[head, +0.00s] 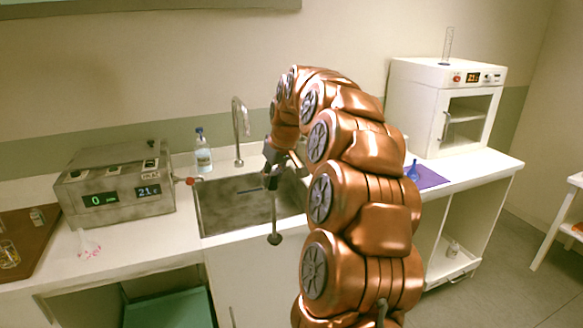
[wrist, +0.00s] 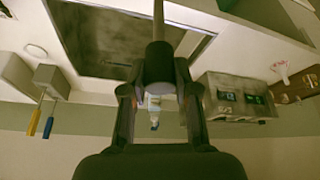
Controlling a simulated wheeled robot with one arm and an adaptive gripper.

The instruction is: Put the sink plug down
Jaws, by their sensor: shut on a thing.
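My gripper (head: 270,180) is over the sink (head: 226,222) and points down. It is shut on the sink plug (head: 275,239), a dark, slim stem with a rounded knob at its lower end. In the head view the plug hangs in front of the sink's front part, clear of any visible support. In the wrist view my gripper (wrist: 158,90) holds the plug (wrist: 158,62) between its two fingers, with the stem running up out of the picture. The sink (wrist: 85,30) shows behind it, its floor bare where visible. My arm hides the sink's right side.
A tap (head: 240,130) rises behind the sink, with a bottle (head: 203,155) beside it. A grey instrument box (head: 118,185) and a pink-marked flask (head: 88,245) stand left. A purple mat (head: 432,178) and white oven (head: 445,105) are right. Counter is bare between flask and sink.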

